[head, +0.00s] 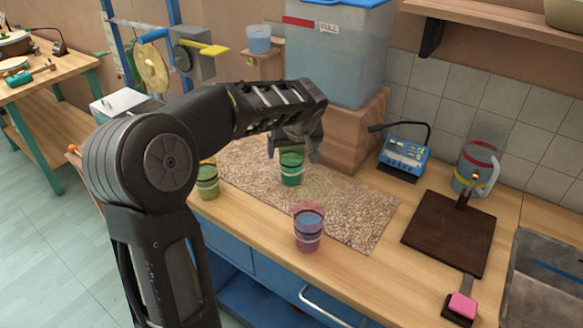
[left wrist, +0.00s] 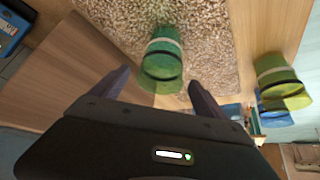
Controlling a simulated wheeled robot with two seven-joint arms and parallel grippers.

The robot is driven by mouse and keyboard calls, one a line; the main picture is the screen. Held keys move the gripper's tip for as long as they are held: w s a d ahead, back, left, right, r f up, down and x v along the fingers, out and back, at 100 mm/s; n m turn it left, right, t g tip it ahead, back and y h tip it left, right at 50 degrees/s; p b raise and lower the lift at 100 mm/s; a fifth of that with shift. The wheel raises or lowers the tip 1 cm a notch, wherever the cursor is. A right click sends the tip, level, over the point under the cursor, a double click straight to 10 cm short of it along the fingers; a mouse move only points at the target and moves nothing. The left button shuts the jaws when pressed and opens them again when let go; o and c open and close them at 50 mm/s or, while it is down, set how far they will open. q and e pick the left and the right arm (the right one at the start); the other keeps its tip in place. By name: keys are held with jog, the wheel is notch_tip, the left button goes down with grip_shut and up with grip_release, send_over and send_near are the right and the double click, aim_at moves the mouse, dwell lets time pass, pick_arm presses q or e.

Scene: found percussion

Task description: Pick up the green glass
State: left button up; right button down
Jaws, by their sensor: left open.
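The green glass (head: 291,170) stands upright on the speckled mat, below my left gripper (head: 298,143). In the left wrist view the green glass (left wrist: 162,50) shows ahead of and between the two spread fingers, with a pale band round it. My left gripper is open and holds nothing. I cannot tell whether a finger touches the glass. A yellow-green glass (head: 207,181) stands left of the green one, partly behind my arm. A purple glass (head: 308,229) with blue inside stands at the mat's front edge. My right gripper is not in view.
The speckled mat (head: 345,205) lies on the wooden counter. A large clear tank (head: 335,55) on a wooden block (head: 350,140) rises close behind my gripper. A blue device (head: 403,152), a jug (head: 475,165), a dark board (head: 447,232) and a sink (head: 550,270) are to the right.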

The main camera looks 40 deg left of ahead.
pick_arm(q)
jog(key=shift+c, duration=0.2)
grip_shut()
dwell(1.0)
